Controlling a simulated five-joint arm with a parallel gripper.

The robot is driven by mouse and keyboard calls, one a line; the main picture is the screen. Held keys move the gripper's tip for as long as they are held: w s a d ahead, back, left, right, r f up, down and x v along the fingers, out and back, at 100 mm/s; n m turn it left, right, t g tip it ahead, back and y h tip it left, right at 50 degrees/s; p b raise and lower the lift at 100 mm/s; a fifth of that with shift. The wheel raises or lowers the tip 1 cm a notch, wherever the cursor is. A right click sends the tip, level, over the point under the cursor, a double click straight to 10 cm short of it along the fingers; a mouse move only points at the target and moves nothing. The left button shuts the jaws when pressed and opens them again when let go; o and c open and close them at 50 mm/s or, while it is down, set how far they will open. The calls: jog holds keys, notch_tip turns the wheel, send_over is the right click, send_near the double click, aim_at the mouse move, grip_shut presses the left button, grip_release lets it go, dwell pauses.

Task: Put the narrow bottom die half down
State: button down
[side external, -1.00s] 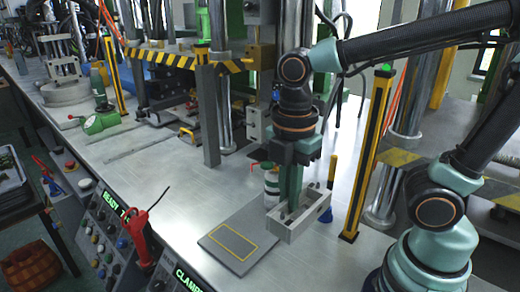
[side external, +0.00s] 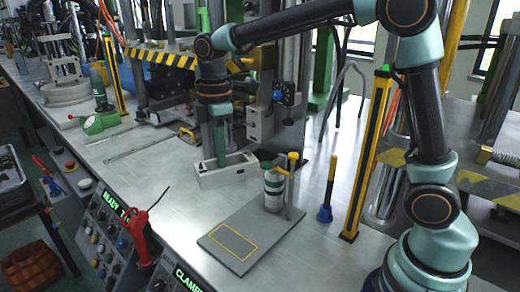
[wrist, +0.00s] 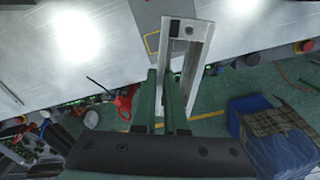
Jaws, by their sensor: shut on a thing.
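The narrow bottom die half is a pale grey oblong block with a long recess (side external: 240,171), in the middle of the side view. My gripper (side external: 221,160) points down with its green fingers shut on it. The block looks level and close over the steel bench; I cannot tell whether it touches. In the wrist view the die half (wrist: 201,50) stretches away from the fingers (wrist: 172,100), with a dark hole near its far end. The parts between the fingers are hidden.
A yellow post (side external: 365,150) stands farther right. Bare bench (side external: 150,180) lies left.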

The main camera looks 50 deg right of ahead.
notch_tip(320, 180, down, 20)
jog(key=shift+r, duration=0.25)
dwell(0.3)
jog(key=shift+f, duration=0.15)
jog(key=c, duration=1)
grip_release()
jog(key=shift+o, duration=0.2)
